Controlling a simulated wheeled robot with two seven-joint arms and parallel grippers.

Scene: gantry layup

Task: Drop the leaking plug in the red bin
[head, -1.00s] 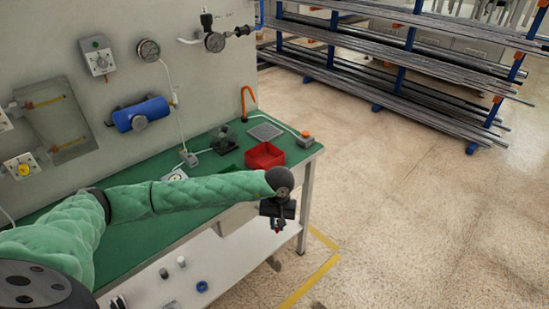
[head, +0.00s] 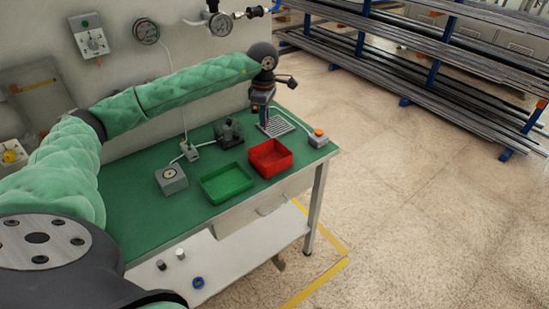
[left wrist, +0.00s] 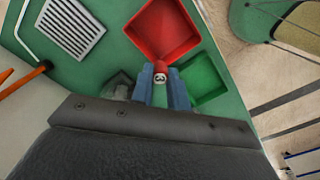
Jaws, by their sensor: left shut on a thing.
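The red bin (head: 284,165) stands on the green bench (head: 130,215), right of a green bin (head: 228,184). My left gripper (head: 262,122) is above the back of the bench, behind the red bin in the head view, near a grey grate. In the left wrist view, the blue fingers (left wrist: 161,88) are shut on a small plug (left wrist: 161,77) with a red part and a white face with a dark mark. The red bin (left wrist: 163,28) lies beyond the fingertips there, and the green bin (left wrist: 203,76) is to their right. The plug cannot be made out in the head view. My right gripper is not in view.
A grey grate (head: 283,127) and a box with an orange button (head: 318,139) are at the bench's right end. A dark fixture (head: 228,131) and a gauge box (head: 171,178) stand further left. Small parts lie on the lower shelf (head: 225,262).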

